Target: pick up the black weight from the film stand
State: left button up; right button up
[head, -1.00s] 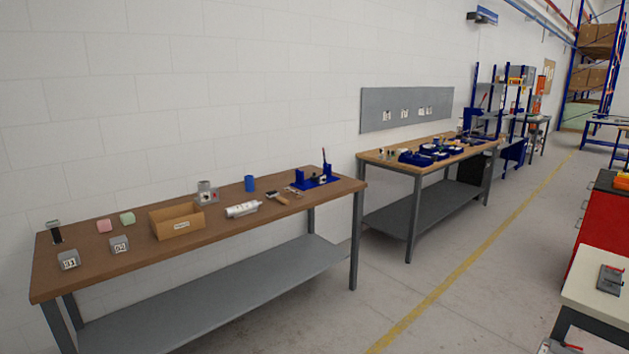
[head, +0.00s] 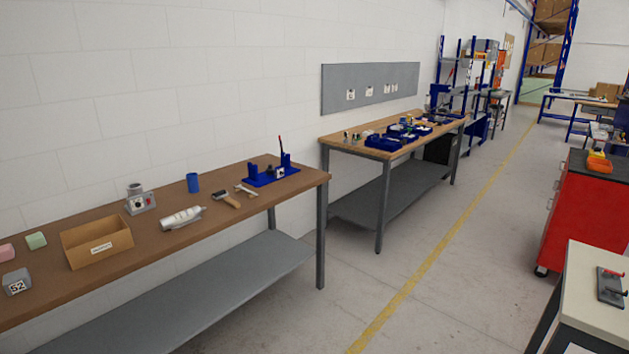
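I cannot make out the black weight or the film stand for certain in the head view. The near workbench (head: 150,237) runs along the wall at the left. On it stand a grey block marked 52 (head: 16,282), a green foam block (head: 36,240), a pink foam block (head: 6,252) cut by the left edge, and an open cardboard box (head: 97,243). A small grey device (head: 140,201) and a blue fixture (head: 273,175) stand farther along. Neither of my grippers is in view.
A white bottle (head: 182,218), a blue cup (head: 193,183) and a brush-like tool (head: 227,200) also lie on the near bench. A second workbench (head: 350,143) stands beyond it. A red cabinet (head: 590,220) and a pale table (head: 590,300) are at the right. The floor between is clear.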

aim_at(270, 170)
jog(key=i, duration=1.7)
jog(key=i+l+u, duration=0.15)
jog(key=i+u, duration=0.25)
jog(key=i+l+u, duration=0.4)
jog(key=i, duration=0.2)
jog(key=i+l+u, duration=0.8)
jog(key=l, duration=0.2)
